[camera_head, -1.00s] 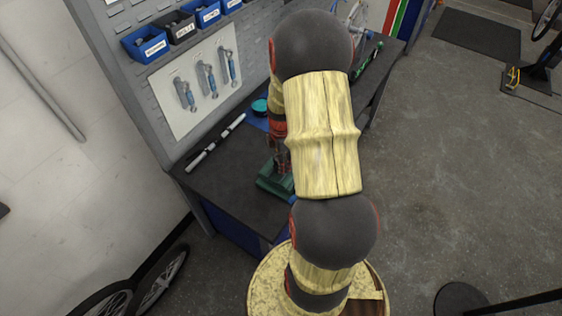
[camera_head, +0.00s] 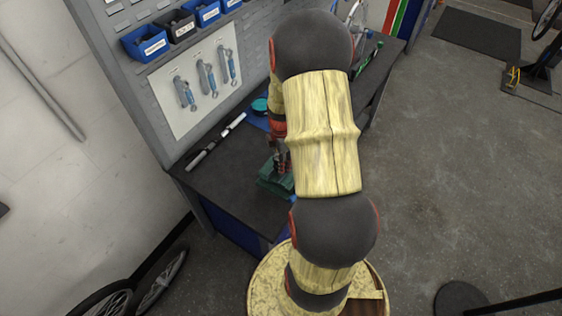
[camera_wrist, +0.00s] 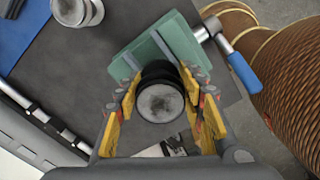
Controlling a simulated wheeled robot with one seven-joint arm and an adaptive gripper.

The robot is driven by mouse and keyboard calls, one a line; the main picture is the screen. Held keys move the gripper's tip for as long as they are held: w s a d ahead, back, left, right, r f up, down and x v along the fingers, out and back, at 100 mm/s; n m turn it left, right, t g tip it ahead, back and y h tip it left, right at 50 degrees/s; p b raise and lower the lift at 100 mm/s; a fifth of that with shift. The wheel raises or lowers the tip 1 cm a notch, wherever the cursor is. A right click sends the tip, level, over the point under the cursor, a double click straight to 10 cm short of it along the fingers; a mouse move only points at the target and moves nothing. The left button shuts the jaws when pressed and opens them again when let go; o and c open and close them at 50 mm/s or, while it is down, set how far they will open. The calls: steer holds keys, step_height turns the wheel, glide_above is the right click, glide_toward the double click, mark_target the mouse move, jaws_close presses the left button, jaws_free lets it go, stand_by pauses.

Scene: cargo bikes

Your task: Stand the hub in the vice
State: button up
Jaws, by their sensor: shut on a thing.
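The hub (camera_wrist: 160,103) is a dark cylinder with a round, worn grey end face towards the wrist camera. My gripper (camera_wrist: 161,86) is shut on it, with one yellow finger on each side. The green vice (camera_wrist: 178,38) lies directly behind the hub in the wrist view. It has a silver screw and a blue handle (camera_wrist: 243,72). The hub's far end is hidden, so I cannot tell whether it is between the jaws or above them. In the head view the vice (camera_head: 270,184) is on the bench, partly covered by my arm, with my gripper (camera_head: 281,160) over it.
The dark bench top (camera_head: 225,182) is clear left of the vice. A black and silver bar (camera_head: 216,141) lies along its back. A silver cylinder (camera_wrist: 76,10) stands by a blue mat (camera_wrist: 22,30). Blue bins (camera_head: 147,43) and spanners (camera_head: 207,79) hang on the back panel.

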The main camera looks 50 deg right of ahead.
steer(key=shift+f, duration=0.45)
stand_by(0.3)
steer(key=o, duration=1.4)
steer(key=shift+o, duration=0.2)
step_height(320, 180, up, 12)
